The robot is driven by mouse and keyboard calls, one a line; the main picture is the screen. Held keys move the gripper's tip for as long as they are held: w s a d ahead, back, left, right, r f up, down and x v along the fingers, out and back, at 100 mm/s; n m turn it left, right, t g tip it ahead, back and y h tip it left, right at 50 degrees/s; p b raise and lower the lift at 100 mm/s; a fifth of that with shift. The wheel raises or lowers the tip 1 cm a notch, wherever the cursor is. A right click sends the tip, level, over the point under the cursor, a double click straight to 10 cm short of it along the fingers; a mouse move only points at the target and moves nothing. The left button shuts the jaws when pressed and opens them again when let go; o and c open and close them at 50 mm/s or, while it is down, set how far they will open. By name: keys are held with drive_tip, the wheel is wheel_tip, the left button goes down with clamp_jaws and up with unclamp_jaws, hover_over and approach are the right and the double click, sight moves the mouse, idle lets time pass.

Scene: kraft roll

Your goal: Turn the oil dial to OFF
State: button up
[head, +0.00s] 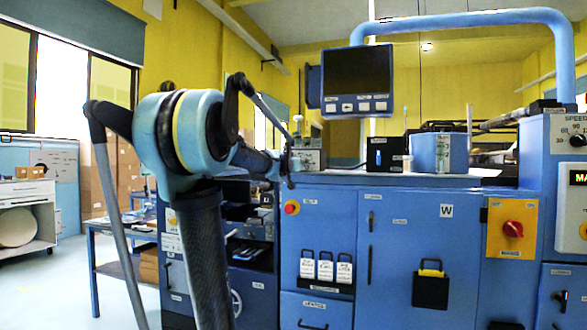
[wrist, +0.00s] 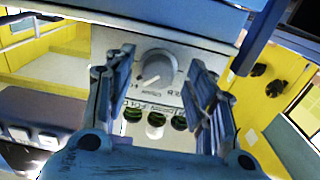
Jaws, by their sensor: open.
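In the wrist view a round grey dial (wrist: 156,68) with a pale pointer sits on a light panel (wrist: 150,98). Small print lies around the dial, too blurred to read surely, so I cannot tell its setting. My gripper (wrist: 153,78) is open, with one finger on each side of the dial. No contact with the dial shows. In the head view my gripper (head: 287,165) is small, beside a grey box (head: 308,156) on the machine's top; the dial's face cannot be made out there.
The blue machine (head: 330,215) fills the middle and right. A monitor (head: 357,80) hangs above its top. Several green round parts (wrist: 155,119) lie below the dial in the wrist view. A red knob on a yellow plate (head: 513,229) is at the right. Open floor (head: 50,280) lies left.

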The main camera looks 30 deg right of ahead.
drive_tip(key=shift+w+d, duration=0.2)
drive_tip(key=shift+d, duration=0.05)
drive_tip(key=c, duration=1.1)
drive_tip(key=shift+o, duration=0.3)
drive_tip(key=shift+a+f, duration=0.1)
drive_tip(key=shift+a, duration=0.3)
drive_tip(key=shift+s+d+r, duration=0.1)
drive_tip(key=shift+r, duration=0.1)
drive_tip(key=shift+c, duration=0.2)
drive_tip(key=n, duration=2.6)
drive_tip(key=shift+d+n, duration=0.3)
